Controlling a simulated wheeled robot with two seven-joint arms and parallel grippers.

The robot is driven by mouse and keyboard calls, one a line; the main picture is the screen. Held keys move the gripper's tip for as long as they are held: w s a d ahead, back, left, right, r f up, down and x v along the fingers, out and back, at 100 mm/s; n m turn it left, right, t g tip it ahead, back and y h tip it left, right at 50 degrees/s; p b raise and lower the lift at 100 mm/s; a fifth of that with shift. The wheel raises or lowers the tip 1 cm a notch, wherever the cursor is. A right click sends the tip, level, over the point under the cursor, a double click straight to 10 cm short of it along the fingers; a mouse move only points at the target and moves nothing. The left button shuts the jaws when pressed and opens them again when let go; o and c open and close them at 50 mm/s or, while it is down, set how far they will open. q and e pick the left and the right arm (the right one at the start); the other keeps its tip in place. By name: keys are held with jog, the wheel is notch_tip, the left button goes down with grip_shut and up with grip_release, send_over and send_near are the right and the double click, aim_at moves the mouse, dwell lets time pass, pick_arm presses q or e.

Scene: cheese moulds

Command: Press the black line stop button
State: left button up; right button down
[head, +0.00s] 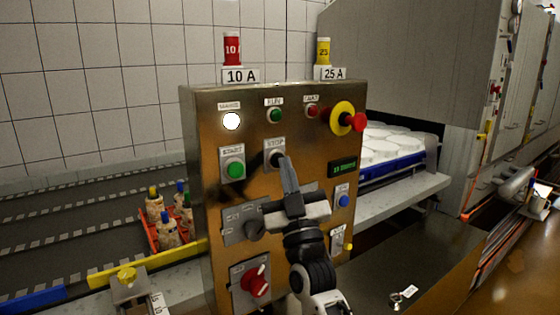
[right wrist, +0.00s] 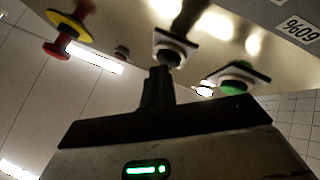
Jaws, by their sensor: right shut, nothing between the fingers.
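The black stop button (head: 274,157) sits under the STOP label on the upright metal control panel (head: 207,190), and its dark cap is partly hidden by my fingers. My right gripper (head: 282,160) is shut and empty, its fingertips at the button's right side in the head view. In the right wrist view the shut fingers (right wrist: 158,72) point at the button on its square plate (right wrist: 173,48). The tips overlap the button, and I cannot tell whether they touch or push it. My left gripper is out of view.
The green start button (head: 234,169) is just left of the stop button. A red emergency knob on a yellow ring (head: 342,117) is at the upper right. A grey selector plate (head: 241,225) and a red rotary switch (head: 254,283) are below. White moulds (head: 395,148) lie behind the panel.

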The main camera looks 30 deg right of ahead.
jog(key=shift+s, duration=0.7)
jog(key=shift+d, duration=0.1)
jog(key=s+p, duration=0.2)
jog(key=s, duration=0.3)
jog(key=shift+d, duration=0.2)
jog(key=shift+f, duration=0.1)
dwell(0.4)
